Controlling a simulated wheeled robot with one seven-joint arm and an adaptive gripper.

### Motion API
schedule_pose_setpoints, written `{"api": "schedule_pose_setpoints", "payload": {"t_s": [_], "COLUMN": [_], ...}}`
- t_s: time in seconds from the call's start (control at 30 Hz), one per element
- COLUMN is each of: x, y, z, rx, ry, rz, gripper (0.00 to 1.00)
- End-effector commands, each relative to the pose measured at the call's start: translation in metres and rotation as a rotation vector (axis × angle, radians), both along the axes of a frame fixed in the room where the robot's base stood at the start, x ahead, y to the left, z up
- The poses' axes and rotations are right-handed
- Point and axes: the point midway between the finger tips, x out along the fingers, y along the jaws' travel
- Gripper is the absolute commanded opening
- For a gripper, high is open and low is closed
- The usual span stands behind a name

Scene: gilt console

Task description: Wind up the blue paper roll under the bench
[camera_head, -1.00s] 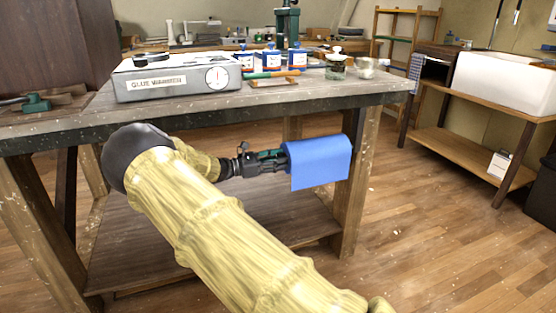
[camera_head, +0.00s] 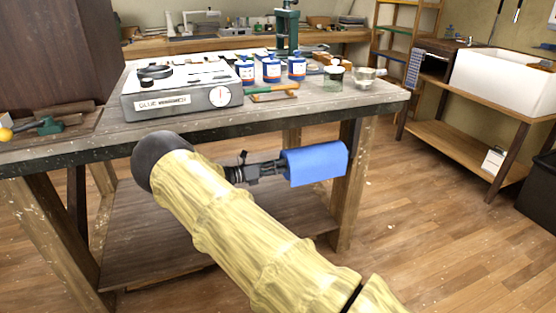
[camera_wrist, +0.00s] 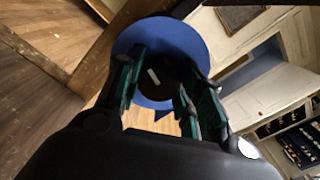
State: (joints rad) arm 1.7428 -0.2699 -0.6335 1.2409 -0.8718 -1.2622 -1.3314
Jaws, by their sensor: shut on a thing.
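The blue paper roll (camera_head: 316,162) lies level under the front right edge of the bench (camera_head: 180,128), with a short flap of paper hanging from it. My gripper (camera_head: 279,167) reaches it from the left and is shut on its near end. In the wrist view the roll (camera_wrist: 165,32) is seen end-on as a blue disc with a dark centre. The fingers of my gripper (camera_wrist: 160,78) lie across that dark centre; their exact contact is partly hidden. The far end of the roll and its mounting are hidden.
A bench leg (camera_head: 352,190) stands just behind the roll. A lower shelf (camera_head: 215,235) lies below; the space between is open.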

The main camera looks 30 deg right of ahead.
Motion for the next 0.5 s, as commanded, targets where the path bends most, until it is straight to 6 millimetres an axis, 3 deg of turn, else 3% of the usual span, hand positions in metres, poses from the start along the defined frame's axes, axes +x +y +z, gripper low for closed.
{"api": "schedule_pose_setpoints", "payload": {"t_s": [0.5], "x": [0.0014], "y": [0.0001], "z": [0.0027], "rx": [0.114], "ry": [0.475], "rz": [0.002], "gripper": [0.13]}}
